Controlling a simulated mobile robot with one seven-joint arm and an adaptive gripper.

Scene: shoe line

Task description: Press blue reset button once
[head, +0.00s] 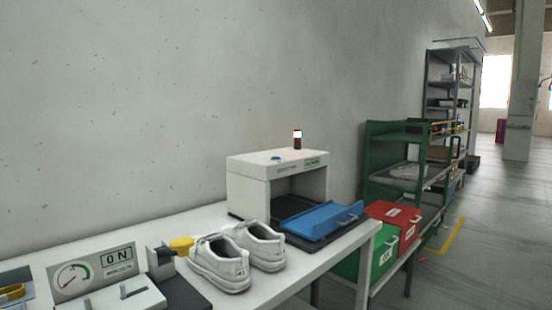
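A small blue button (276,158) sits on top of a white box-shaped machine (246,182) on the table. The machine's front is open, and a blue tray or flap with a handle (322,221) lies at its opening. A small signal lamp (297,139) with a lit pale band and dark base stands on the machine's top, right of the button. My gripper is not in this view.
White shoes (220,264) stand on the white table (330,262) in front of the machine. An "ON" gauge panel (92,275) and a yellow-knobbed device (181,244) are at left. Green (378,259) and red (396,215) bins and shelves (385,148) stand at right. Floor at right is open.

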